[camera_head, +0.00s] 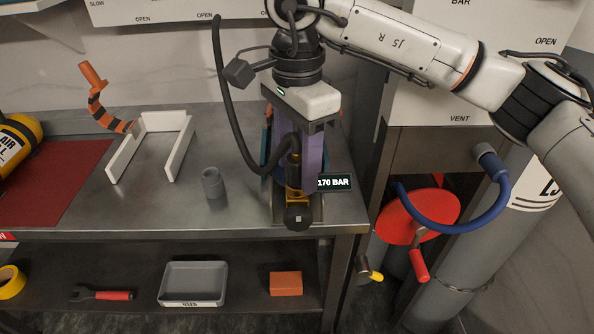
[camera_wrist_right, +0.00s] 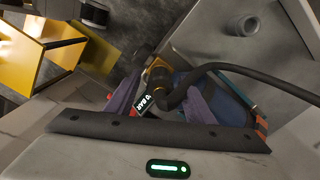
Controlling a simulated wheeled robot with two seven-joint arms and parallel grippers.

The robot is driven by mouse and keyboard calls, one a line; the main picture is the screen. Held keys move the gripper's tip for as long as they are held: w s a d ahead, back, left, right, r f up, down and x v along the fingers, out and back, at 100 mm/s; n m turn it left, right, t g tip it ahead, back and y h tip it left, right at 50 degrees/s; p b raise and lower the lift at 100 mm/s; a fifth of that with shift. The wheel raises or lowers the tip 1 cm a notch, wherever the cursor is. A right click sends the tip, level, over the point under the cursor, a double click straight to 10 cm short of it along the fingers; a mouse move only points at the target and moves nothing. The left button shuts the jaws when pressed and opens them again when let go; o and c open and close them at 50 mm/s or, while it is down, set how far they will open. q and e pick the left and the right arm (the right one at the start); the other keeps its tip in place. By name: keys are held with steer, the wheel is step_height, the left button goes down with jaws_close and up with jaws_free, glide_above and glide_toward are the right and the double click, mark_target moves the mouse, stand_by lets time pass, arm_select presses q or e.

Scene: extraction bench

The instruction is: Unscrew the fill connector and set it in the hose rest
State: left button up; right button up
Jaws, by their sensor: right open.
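The fill connector (camera_head: 294,172) is a dark piece with a brass-coloured part, at the end of a black hose, seated on the valve at the bench's front edge. It also shows in the wrist view (camera_wrist_right: 158,76). My right gripper (camera_head: 301,160) points down over it and is open. Its purple fingers (camera_wrist_right: 160,102) stand on either side of the connector and hose end; I cannot tell whether they touch it. A grey upright cup (camera_head: 213,184), apparently the hose rest, stands empty to the left on the bench. My left gripper is out of view.
A "170 BAR" display (camera_head: 334,183) is close right of the gripper. The black hose (camera_head: 236,125) loops up on the left. A white frame (camera_head: 116,161) and an orange-black striped hose (camera_head: 98,104) stand farther left. A red crank wheel (camera_head: 418,217) and blue hose (camera_head: 445,226) are right.

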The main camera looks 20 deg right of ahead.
steer(key=m, duration=0.4)
steer(key=shift+m, duration=0.4)
steer(key=m, duration=0.4)
steer(key=c, duration=1.2)
steer(key=shift+o, duration=0.2)
steer(key=n, duration=1.6)
steer(key=shift+n, duration=0.3)
steer(key=n, duration=1.1)
